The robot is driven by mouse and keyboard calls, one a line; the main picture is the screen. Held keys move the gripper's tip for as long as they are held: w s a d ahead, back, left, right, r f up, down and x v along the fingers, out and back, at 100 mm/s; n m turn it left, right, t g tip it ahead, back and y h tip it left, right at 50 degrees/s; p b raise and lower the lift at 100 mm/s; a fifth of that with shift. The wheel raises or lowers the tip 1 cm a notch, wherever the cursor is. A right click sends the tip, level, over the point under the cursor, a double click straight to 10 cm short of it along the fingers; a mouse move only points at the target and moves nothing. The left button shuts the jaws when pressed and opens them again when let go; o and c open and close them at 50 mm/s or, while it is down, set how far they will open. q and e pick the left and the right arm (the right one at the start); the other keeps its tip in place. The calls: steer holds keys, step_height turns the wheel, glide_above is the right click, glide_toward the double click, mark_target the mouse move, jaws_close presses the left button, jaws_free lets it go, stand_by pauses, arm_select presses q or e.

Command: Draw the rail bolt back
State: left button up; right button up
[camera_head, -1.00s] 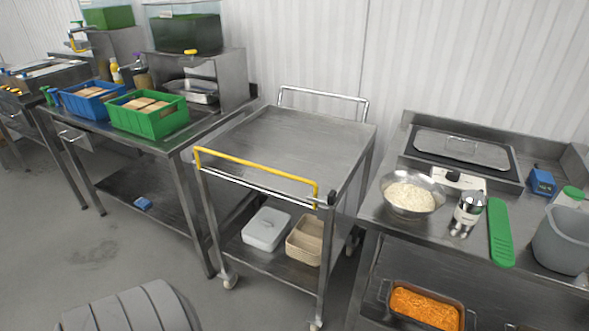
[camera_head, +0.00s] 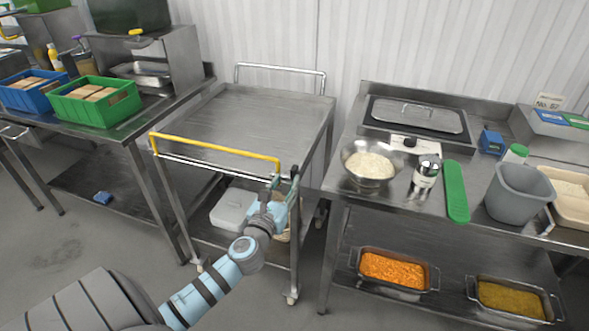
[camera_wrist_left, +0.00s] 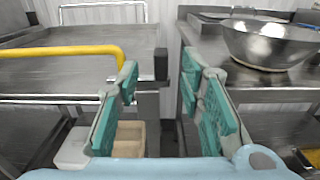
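The yellow rail (camera_head: 215,147) runs along the front edge of the steel trolley (camera_head: 225,113), and shows at the left in the left wrist view (camera_wrist_left: 60,51). My left gripper (camera_head: 285,180) is at the rail's right end, by the trolley's front right corner. It is open, with its teal-padded fingers (camera_wrist_left: 160,85) apart. In the left wrist view a dark knob at the corner, apparently the rail bolt (camera_wrist_left: 161,64), shows between the fingertips. It looks ahead of them; I cannot tell whether either finger touches it. In the head view the gripper largely hides it.
A steel counter (camera_head: 330,180) stands right of the trolley, with a narrow gap between. A white box (camera_head: 232,209) is on the trolley's lower shelf. The trolley top is bare.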

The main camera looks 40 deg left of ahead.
mark_target(293, 172)
arm_select(q)
steer(key=x, duration=0.7)
steer(key=shift+w+b, duration=0.3)
steer(key=shift+b, duration=0.05)
steer(key=shift+c, duration=0.4)
jaws_close()
